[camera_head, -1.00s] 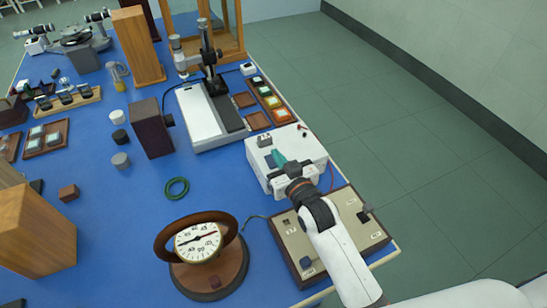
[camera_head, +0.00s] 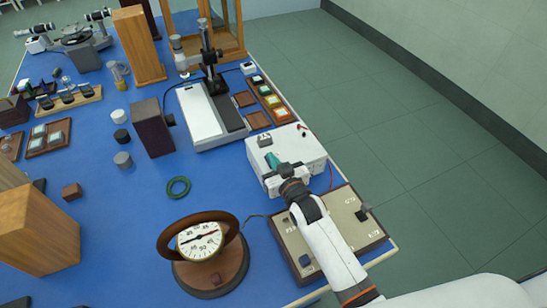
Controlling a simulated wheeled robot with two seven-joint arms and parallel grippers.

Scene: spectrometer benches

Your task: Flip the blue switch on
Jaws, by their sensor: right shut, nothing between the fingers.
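A white box (camera_head: 308,148) with a grey block on top stands near the right edge of the blue table. My right gripper (camera_head: 273,160) is over the top of this box, shut and empty, with its teal fingertips close to the box's left side. The fingertips and wrist cover part of the box top, and no blue switch can be made out there now. I cannot tell whether the fingertips touch anything. A small dark-blue block (camera_head: 305,260) sits on the beige panel (camera_head: 337,217) in front of the box. My left gripper is not in view.
A round dial meter (camera_head: 200,242) on a wooden base stands left of the beige panel. A grey-white instrument (camera_head: 205,115) and wooden trays stand behind the box. Floor lies to the right.

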